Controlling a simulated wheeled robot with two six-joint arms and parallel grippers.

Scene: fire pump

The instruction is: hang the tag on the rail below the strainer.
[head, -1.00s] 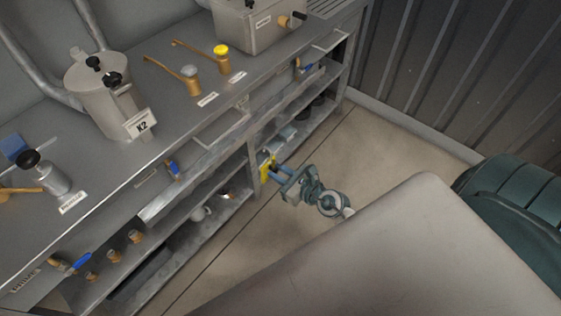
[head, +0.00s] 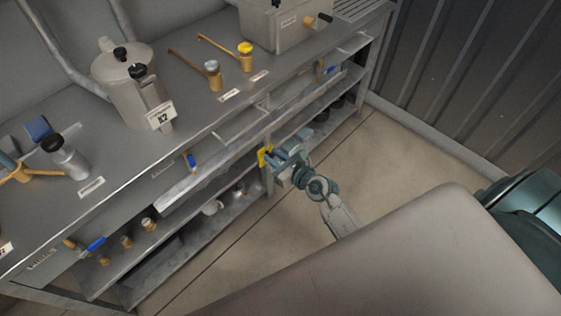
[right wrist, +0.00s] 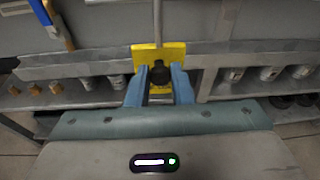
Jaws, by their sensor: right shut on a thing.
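My right gripper (head: 277,157) is shut on the yellow tag (head: 264,156) at the front of the bench. In the right wrist view, the blue fingers (right wrist: 159,88) flank a dark round knob on the tag (right wrist: 145,55). The tag overlaps a grey horizontal rail (right wrist: 90,66) there; whether it touches or hangs on it I cannot tell. The rail (head: 205,178) also shows below the bench top in the head view. A grey lidded vessel labelled K2 (head: 128,88) stands above on the bench; I cannot tell if it is the strainer. My left gripper is not in view.
The bench top (head: 190,105) holds brass valves and a grey box (head: 283,22). Blue-handled valves (head: 95,244) sit along its front. Fittings fill the lower shelf. A ribbed wall (head: 460,80) stands at right; the floor (head: 250,240) before the bench is clear.

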